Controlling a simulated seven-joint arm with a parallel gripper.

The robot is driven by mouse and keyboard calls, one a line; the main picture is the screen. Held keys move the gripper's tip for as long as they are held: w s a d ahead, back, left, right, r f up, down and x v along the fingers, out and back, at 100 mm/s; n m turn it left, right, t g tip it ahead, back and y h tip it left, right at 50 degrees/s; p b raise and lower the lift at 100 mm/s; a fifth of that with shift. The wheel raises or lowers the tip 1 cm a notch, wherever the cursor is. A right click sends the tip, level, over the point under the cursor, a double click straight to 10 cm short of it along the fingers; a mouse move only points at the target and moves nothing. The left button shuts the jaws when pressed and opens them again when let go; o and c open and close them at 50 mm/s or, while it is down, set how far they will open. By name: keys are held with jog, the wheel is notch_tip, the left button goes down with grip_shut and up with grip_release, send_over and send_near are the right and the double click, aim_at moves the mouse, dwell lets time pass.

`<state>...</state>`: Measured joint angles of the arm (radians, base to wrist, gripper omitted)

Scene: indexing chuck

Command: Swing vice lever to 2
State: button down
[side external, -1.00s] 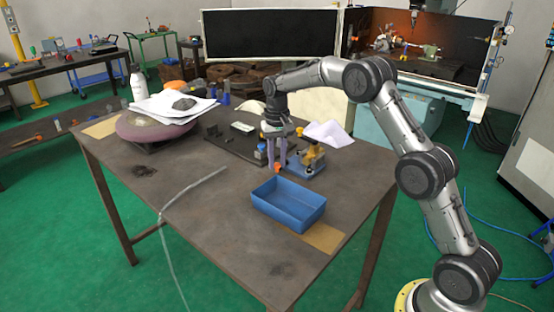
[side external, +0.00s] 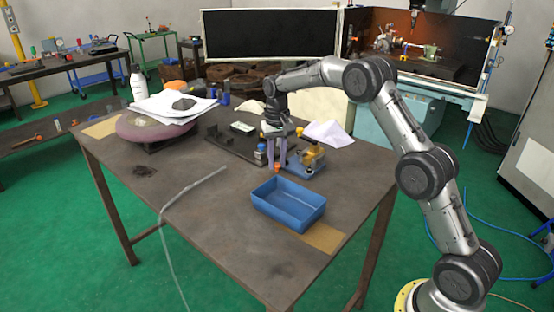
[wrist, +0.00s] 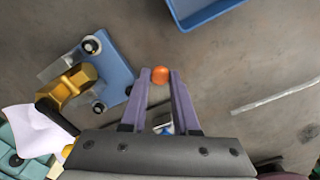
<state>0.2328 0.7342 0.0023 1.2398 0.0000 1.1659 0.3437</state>
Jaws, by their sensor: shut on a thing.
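The vice has a blue base (wrist: 118,72) with a gold-yellow faceted body (wrist: 72,85) on it, left of my gripper in the wrist view. In the side view the vice's yellow body (side external: 309,156) stands just right of my fingers. The lever's orange knob (wrist: 160,75) sits between the tips of my purple fingers; it also shows low at the fingertips in the side view (side external: 278,168). My gripper (wrist: 160,82) is shut on this knob and points down close to the table. The lever's arm and any position numbers cannot be made out.
A blue open tray (side external: 288,214) stands in front of the vice, near the table's right edge. White paper (side external: 328,133) lies behind the vice. Dark fixtures (side external: 222,143) and a small blue-and-white thing (wrist: 163,124) are close by. The table's front left is mostly clear.

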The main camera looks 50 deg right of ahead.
aim_at(288, 160)
jog(key=shift+s+d+r+n, duration=0.15)
jog(key=shift+s+n, duration=0.15)
jog(key=shift+n, duration=0.35)
jog(key=shift+s+d+f+n, duration=0.1)
jog(key=shift+s+n, duration=0.2)
jog(key=shift+n, duration=0.35)
jog(key=n, duration=0.1)
jog(key=s+d+n, duration=0.1)
jog(key=n, duration=0.1)
jog(key=shift+s+n, duration=0.3)
jog(key=n, duration=0.1)
jog(key=s+d+n, duration=0.1)
jog(key=n, duration=0.1)
jog(key=shift+d, duration=0.25)
jog(key=shift+s+d+n, duration=0.2)
jog(key=shift+d+n, duration=0.3)
jog(key=shift+n, duration=0.6)
jog(key=shift+s+d+n, duration=0.2)
jog(key=shift+d+n, duration=0.25)
jog(key=shift+n, duration=0.65)
jog(key=c, duration=0.7)
grip_release()
jog(key=shift+o, duration=0.2)
